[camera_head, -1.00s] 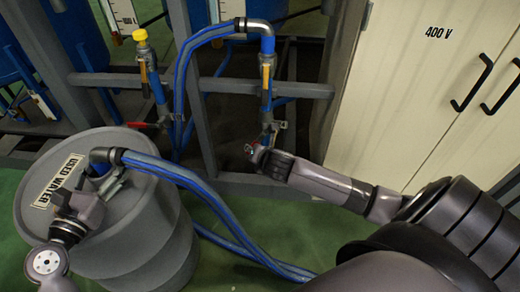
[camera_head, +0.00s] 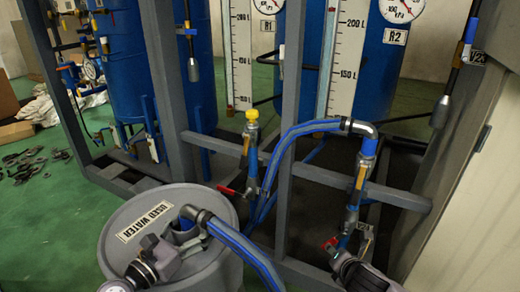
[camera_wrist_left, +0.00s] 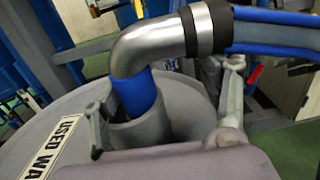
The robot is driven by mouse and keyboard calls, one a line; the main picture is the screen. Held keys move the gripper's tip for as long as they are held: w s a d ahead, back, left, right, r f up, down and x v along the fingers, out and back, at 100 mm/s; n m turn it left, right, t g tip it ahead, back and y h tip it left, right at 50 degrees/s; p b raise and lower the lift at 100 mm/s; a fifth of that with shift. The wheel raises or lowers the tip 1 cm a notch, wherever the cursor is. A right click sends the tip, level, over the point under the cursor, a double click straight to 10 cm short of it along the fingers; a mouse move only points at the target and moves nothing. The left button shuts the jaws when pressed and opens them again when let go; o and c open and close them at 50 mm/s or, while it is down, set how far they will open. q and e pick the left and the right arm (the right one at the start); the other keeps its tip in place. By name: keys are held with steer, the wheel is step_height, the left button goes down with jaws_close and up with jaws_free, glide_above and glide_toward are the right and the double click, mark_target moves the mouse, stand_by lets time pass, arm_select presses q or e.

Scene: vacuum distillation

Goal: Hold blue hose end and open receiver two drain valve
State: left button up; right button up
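The blue hose end (camera_wrist_left: 138,92) has a metal elbow and sits in the upright grey socket on the used water drum (camera_head: 112,252). In the left wrist view, my left gripper (camera_wrist_left: 165,110) has its fingers apart on either side of the hose end and socket, with a gap on the right. My left gripper also shows over the drum in the head view (camera_head: 168,250). The receiver two drain valve (camera_head: 332,242) has a red handle, low on the pipe beneath R2. My right gripper (camera_head: 340,258) is right at this handle. Its fingers are too small to read, and contact is unclear.
Grey frame bars (camera_head: 310,172) stand between me and the blue tanks. Another valve with a red handle (camera_head: 230,191) is on the left pipe under a yellow cap (camera_head: 252,115). A pale cabinet (camera_head: 455,225) borders the right. Dark loose parts lie on the floor at left.

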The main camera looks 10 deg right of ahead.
arm_select(q)
steer(key=shift+o, duration=1.2)
steer(key=shift+s+d+r, duration=0.1)
steer(key=shift+d+r, duration=0.05)
steer(key=shift+r, duration=0.1)
